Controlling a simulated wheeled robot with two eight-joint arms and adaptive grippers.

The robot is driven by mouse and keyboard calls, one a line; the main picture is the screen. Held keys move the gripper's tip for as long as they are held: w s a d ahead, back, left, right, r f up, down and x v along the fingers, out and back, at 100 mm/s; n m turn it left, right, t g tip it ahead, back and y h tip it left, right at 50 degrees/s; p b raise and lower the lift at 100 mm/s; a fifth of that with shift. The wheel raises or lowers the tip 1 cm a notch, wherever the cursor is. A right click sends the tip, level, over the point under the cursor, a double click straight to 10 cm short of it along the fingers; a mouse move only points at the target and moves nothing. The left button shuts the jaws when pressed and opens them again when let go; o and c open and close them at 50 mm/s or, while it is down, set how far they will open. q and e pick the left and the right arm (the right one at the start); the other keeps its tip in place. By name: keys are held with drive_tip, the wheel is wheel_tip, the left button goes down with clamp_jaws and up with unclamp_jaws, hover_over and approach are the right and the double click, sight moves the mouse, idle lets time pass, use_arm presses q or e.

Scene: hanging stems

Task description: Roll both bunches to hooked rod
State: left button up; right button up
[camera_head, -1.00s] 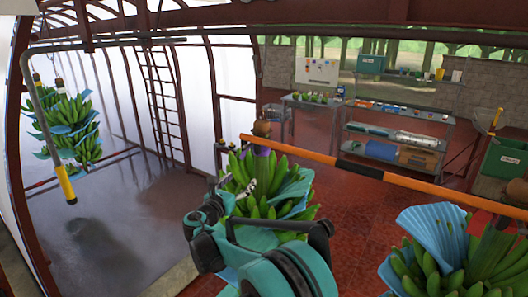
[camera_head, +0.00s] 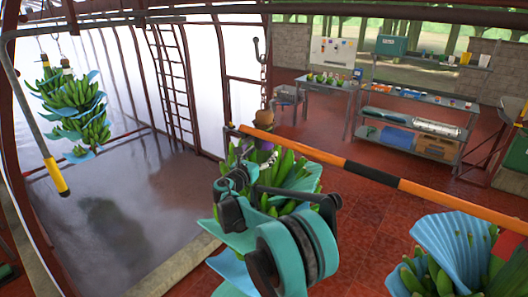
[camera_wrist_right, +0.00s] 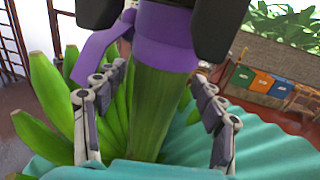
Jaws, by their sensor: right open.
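A green banana bunch (camera_head: 290,172) with blue sheets hangs in the middle of the head view, behind my right arm. Its stem (camera_wrist_right: 150,110), with a purple band (camera_wrist_right: 165,38), stands between the fingers in the right wrist view. My right gripper (camera_head: 238,182) is open; its fingers (camera_wrist_right: 158,122) are on both sides of the stem, with gaps visible. A second bunch (camera_head: 440,275) with a blue sheet is at the lower right, cut by the frame. A grey bent rod with a yellow end (camera_head: 57,178) hangs at the left. My left gripper is out of view.
More bunches (camera_head: 72,110) hang at the far left. A metal shelf (camera_head: 415,125) and a table (camera_head: 325,88) stand at the back. Grey floor at left is clear.

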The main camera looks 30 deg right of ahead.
drive_tip(key=shift+w+d, duration=0.35)
drive_tip(key=shift+d, duration=0.25)
drive_tip(key=shift+a+r, duration=0.1)
drive_tip(key=shift+a, duration=0.05)
drive_tip(key=shift+s, duration=0.1)
clamp_jaws()
